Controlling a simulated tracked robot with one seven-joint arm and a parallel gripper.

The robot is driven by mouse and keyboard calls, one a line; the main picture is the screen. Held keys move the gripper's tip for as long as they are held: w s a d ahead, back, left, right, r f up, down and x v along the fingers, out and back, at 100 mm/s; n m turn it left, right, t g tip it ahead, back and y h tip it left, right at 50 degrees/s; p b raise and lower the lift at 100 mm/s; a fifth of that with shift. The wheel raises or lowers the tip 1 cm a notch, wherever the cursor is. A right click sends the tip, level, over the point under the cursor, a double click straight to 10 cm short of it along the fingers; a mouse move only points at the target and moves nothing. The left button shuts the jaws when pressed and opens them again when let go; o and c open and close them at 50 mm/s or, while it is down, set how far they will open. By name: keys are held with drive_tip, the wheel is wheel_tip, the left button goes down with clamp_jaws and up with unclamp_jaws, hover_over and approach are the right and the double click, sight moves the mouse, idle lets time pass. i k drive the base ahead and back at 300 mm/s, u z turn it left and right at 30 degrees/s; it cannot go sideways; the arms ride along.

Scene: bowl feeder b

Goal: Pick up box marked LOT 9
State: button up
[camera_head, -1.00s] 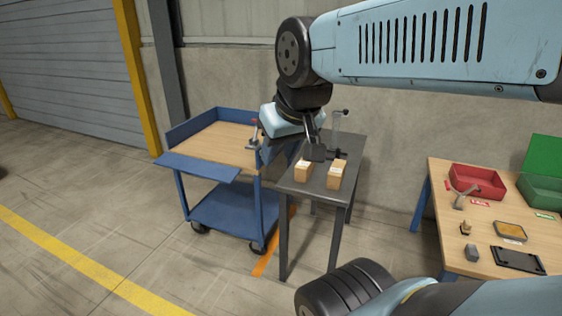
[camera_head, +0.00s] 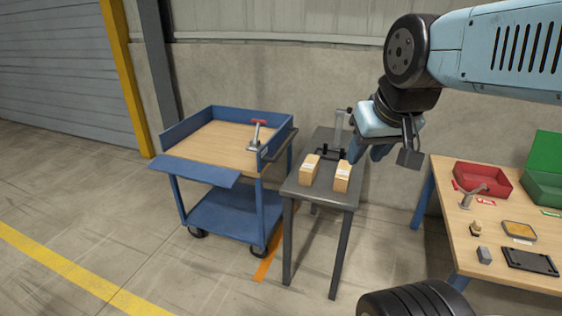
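Two small cardboard boxes stand apart on a dark grey table, a left box (camera_head: 309,169) and a right box (camera_head: 342,176). Each has a white label on top, too small to read, so I cannot tell which is marked LOT 9. My gripper (camera_head: 370,154) points downward above the table's right side, to the right of and beyond the right box.
A clear upright post with a black base (camera_head: 330,154) stands behind the boxes. A blue cart (camera_head: 193,171) with a red-handled tool (camera_head: 256,134) is on the left. A wooden workbench (camera_head: 470,240) with a red bin (camera_head: 483,178) and small parts is on the right.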

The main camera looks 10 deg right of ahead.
sight(308, 171)
drive_tip(key=z, duration=0.1)
drive_tip(key=i, duration=1)
drive_tip(key=u, duration=0.1)
